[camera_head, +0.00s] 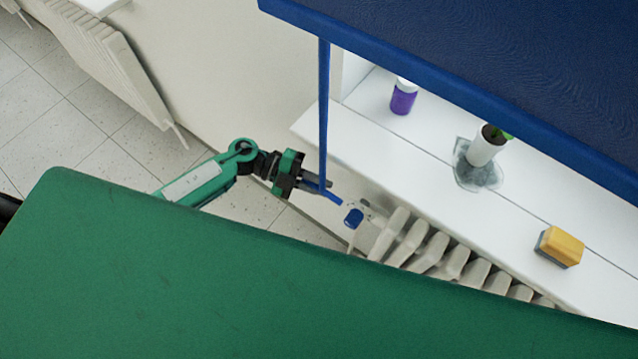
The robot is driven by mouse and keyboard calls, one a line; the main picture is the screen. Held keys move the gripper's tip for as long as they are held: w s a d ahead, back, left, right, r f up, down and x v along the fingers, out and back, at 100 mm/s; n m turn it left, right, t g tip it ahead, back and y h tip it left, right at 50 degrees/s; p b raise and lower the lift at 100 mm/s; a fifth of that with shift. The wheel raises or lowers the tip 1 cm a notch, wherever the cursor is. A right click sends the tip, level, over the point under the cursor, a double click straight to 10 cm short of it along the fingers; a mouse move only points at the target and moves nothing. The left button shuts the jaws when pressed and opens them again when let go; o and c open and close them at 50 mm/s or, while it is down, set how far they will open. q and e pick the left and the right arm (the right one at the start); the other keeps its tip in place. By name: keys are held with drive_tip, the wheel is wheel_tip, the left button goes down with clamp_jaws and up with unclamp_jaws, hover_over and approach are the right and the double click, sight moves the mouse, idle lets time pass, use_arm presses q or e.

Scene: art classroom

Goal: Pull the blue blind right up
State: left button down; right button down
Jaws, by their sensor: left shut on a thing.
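The blue blind (480,70) fills the upper right and hangs partly down over the window, with its lighter blue bottom bar (430,85) above the sill. A blue pull strap (323,100) hangs straight down from near the bar's left end. My left gripper (318,186) is shut on the strap near its lower end, and a short blue end sticks out to the right of the fingers. My right gripper is not in view.
The white sill (400,139) holds a purple-labelled bottle (403,98), a white plant pot (486,147) and a yellow sponge (561,246). A radiator (428,254) with a blue-capped valve (353,218) is below. A broad green surface (250,290) hides the foreground.

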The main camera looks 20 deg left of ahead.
use_arm(q)
drive_tip(key=shift+s+f, duration=0.1)
drive_tip(key=shift+s, duration=0.05)
drive_tip(key=c, duration=1.6)
unclamp_jaws()
drive_tip(key=shift+o, duration=1)
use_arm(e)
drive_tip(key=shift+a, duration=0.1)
